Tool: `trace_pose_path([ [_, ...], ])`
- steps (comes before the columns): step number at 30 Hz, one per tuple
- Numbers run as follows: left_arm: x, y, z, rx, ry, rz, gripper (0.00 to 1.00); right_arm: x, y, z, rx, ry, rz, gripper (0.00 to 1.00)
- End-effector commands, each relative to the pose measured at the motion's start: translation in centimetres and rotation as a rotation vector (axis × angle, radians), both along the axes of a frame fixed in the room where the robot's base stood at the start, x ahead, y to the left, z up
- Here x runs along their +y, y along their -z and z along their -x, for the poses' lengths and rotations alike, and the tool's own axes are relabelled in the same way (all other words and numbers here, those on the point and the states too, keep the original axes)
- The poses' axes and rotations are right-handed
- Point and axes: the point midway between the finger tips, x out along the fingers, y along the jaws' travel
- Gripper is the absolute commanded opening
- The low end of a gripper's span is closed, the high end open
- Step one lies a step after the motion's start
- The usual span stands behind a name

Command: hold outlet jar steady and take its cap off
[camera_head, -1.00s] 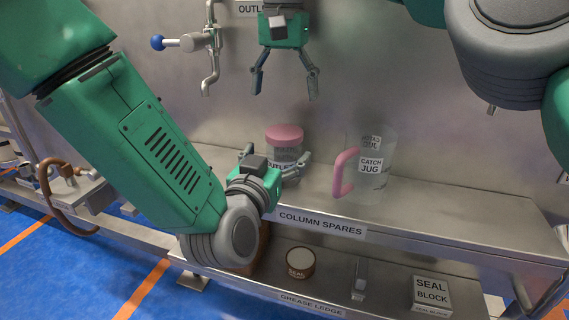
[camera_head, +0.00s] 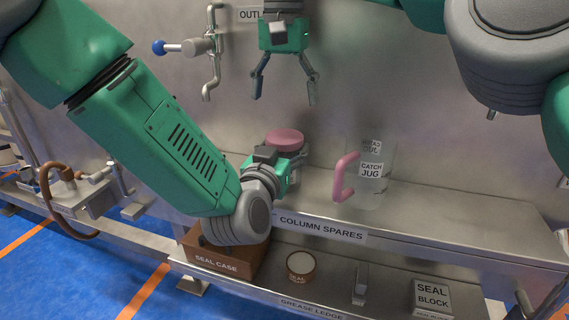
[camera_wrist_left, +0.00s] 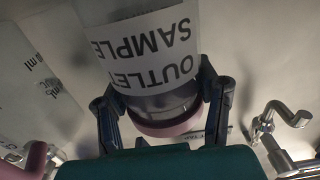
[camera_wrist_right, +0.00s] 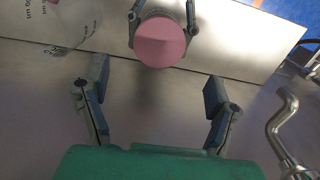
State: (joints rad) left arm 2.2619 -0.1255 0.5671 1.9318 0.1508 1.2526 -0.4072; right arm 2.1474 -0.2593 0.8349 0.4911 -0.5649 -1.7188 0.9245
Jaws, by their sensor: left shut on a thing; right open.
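The outlet jar is clear with a pink cap (camera_head: 285,137) and stands upright on the steel shelf. In the left wrist view its label (camera_wrist_left: 150,45) reads OUTLET SAMPLE, upside down. My left gripper (camera_head: 287,165) is shut around the jar, with one finger on each side just by the cap; its arm hides most of the jar in the head view. My right gripper (camera_head: 284,98) is open and empty, pointing down above the jar and apart from it. In the right wrist view the pink cap (camera_wrist_right: 160,42) lies ahead, beyond the open fingers.
A clear catch jug (camera_head: 375,185) with a pink handle stands right of the jar. A tap with a blue knob (camera_head: 159,47) sticks out of the wall at upper left. Below are a seal case (camera_head: 225,262), a round seal tin (camera_head: 301,267) and a seal block (camera_head: 432,297).

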Motion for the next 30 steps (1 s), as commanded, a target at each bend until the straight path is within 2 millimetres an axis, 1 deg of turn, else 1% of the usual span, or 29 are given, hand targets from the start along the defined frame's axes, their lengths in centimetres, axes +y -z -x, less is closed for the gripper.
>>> trace_pose_path([
  [2, 0.0, 0.0, 0.0, 0.000, 0.000, 0.000, 0.00, 0.0, 0.0, 0.0, 0.000, 0.033, 0.001, 0.79],
  [5, 0.0, 0.0, 0.0, 0.000, 0.000, 0.000, 0.00, 0.0, 0.0, 0.0, 0.000, 0.144, 0.003, 0.79],
  [12, 0.0, 0.0, 0.0, 0.000, 0.000, 0.000, 0.00, 0.1, 0.0, 0.0, -0.001, 0.553, 0.004, 0.79],
  [16, 0.0, 0.0, 0.0, 0.000, 0.000, 0.000, 0.00, 0.1, 0.0, 0.0, -0.002, 0.707, 0.003, 0.79],
  [20, 0.0, 0.0, 0.0, 0.000, 0.000, 0.000, 0.00, 0.1, 0.3, 0.0, -0.001, 0.776, 0.003, 0.79],
  [23, 0.0, 0.0, 0.0, 0.000, 0.000, 0.000, 0.00, 0.0, 1.1, 0.0, 0.002, 0.787, 0.004, 0.79],
  [26, 0.0, 0.0, 0.0, 0.000, 0.000, 0.000, 0.00, 0.0, 2.3, 0.0, 0.002, 0.783, 0.004, 0.79],
  [30, 0.0, 0.0, 0.0, 0.000, 0.000, 0.000, 0.00, -0.1, 4.6, 0.1, 0.003, 0.783, 0.005, 0.79],
])
